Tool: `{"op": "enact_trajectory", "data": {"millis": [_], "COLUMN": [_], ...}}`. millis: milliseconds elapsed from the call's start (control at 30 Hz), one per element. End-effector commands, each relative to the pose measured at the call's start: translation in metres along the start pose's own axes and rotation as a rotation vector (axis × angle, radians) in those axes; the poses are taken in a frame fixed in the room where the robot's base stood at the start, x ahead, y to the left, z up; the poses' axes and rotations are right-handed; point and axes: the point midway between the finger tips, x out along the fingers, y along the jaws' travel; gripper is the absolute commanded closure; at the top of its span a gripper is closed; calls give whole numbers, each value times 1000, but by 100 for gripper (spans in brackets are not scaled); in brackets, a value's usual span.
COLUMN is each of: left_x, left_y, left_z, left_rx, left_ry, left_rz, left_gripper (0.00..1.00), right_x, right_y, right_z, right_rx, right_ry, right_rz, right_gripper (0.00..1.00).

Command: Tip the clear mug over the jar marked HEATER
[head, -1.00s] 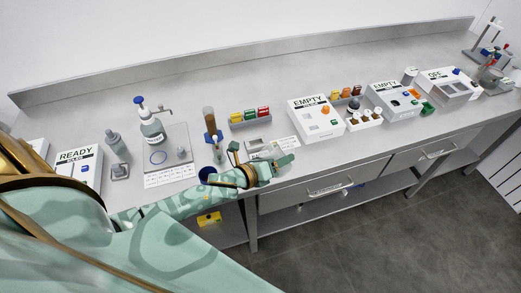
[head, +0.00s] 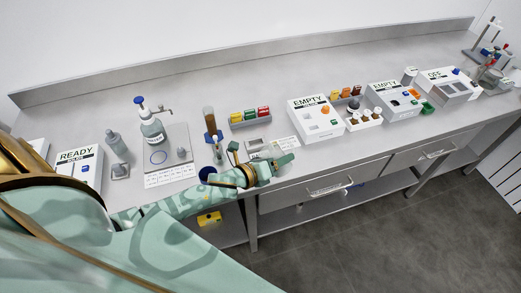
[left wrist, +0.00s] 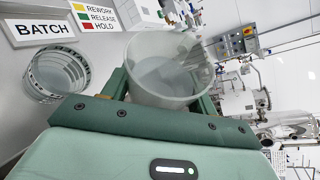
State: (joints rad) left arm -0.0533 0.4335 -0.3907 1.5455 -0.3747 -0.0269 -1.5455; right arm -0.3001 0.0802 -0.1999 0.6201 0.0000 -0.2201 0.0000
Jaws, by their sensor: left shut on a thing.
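My left gripper (head: 284,161) is stretched out over the front edge of the bench in the head view. In the left wrist view it is shut on the clear mug (left wrist: 168,70), a see-through vessel with a wide round rim, gripped between the green fingers. I cannot tell for sure what is in it or how far it tilts. A second clear ribbed glass vessel (left wrist: 58,73) stands left of it, apart from the mug, with no readable HEATER mark. No HEATER lettering can be read in either view. My right gripper is not in view.
A BATCH sign (left wrist: 43,30) and a REWORK/RELEASE/HOLD card (left wrist: 95,17) lie near the mug. The bench holds a READY box (head: 77,167), a blue-capped bottle (head: 151,128), a rack of coloured blocks (head: 249,117) and an EMPTY box (head: 315,117). The back strip of the bench is clear.

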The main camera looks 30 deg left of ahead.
Motion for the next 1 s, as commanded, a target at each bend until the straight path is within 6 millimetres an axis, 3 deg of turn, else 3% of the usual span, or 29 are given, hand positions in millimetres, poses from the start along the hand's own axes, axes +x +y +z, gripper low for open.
{"op": "enact_trajectory", "data": {"millis": [1000], "left_x": [0], "left_y": [-2], "left_z": [2], "left_rx": [-37], "left_ry": [-1], "left_rz": [-16], "left_gripper": [66], "right_x": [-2], "right_y": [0], "right_z": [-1], "right_rx": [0], "right_ry": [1], "right_rz": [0], "right_gripper": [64]}}
